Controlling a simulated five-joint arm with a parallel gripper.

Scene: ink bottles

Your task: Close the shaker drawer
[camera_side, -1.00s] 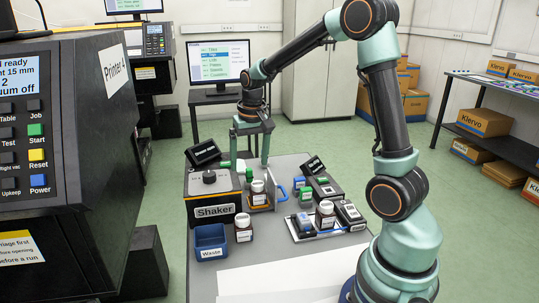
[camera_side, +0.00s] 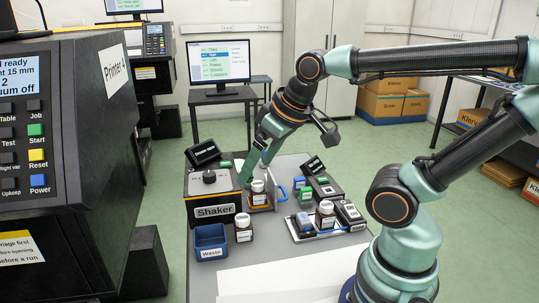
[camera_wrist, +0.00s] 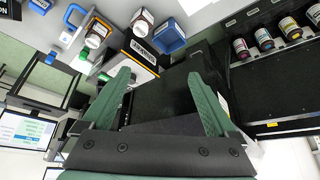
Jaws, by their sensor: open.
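The shaker (camera_side: 214,211) is a dark box with a yellow edge and a black knob on top. Its drawer (camera_side: 259,206) stands pulled out to the right, with a grey front panel and a blue handle (camera_side: 283,193). A white-capped bottle (camera_side: 257,193) sits in the drawer. In the wrist view I see the shaker label (camera_wrist: 143,52), the drawer bottle (camera_wrist: 97,33) and the blue handle (camera_wrist: 72,17). My gripper (camera_side: 245,174) is tilted down by the shaker and drawer; it is open and empty in the wrist view (camera_wrist: 159,76). Contact with the shaker cannot be told.
A blue waste bin (camera_side: 211,242) and a brown bottle (camera_side: 243,228) stand in front of the shaker. A tray (camera_side: 322,234) with a bottle and boxes is right of the drawer. The large printer (camera_side: 85,190) is at left. The table's front is clear apart from white sheets.

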